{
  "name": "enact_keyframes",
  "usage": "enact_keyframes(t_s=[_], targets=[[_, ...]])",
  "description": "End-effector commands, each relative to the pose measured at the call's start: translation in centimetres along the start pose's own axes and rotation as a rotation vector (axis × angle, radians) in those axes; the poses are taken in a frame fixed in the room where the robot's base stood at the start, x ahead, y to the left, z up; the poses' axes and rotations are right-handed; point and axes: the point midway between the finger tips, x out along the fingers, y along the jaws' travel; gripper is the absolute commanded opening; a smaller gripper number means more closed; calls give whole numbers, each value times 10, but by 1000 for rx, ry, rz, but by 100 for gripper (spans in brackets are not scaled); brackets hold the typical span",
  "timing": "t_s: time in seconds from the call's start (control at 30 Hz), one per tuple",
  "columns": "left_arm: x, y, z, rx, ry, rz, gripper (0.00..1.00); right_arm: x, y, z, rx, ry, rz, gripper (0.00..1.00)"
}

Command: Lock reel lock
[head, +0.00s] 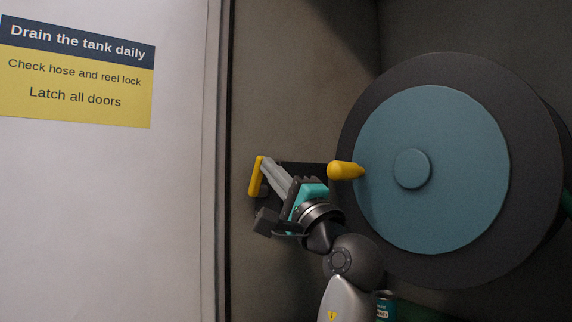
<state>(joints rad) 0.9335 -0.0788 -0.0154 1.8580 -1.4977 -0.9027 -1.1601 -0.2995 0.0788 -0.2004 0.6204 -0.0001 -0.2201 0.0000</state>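The hose reel (463,205) is a large dark drum with a blue-teal face. A yellow knob (344,170) sticks out at the left edge of its face. Left of the reel, a yellow upright lever (256,176), apparently the reel lock, stands by a dark plate (305,168) on the wall. My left gripper (267,170) comes up from below, its grey fingers reaching the lever. They overlap it in the picture; I cannot tell whether they touch or grip it. The gripper body hides part of the plate. My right gripper is not in view.
A white panel (105,220) with a blue and yellow sign (78,72) fills the left side. The brown wall (300,80) above the lever is clear.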

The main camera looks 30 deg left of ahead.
Motion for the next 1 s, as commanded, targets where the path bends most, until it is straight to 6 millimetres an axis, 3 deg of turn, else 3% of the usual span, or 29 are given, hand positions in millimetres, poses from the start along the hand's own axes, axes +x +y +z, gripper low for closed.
enact_keyframes(t_s=[0.23,0.7,1.0], targets=[[22,-4,3,-1,-1,-2,0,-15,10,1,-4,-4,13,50],[52,-4,3,0,-1,-1,0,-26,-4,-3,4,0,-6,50],[68,2,2,1,0,-2,0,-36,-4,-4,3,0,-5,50]])
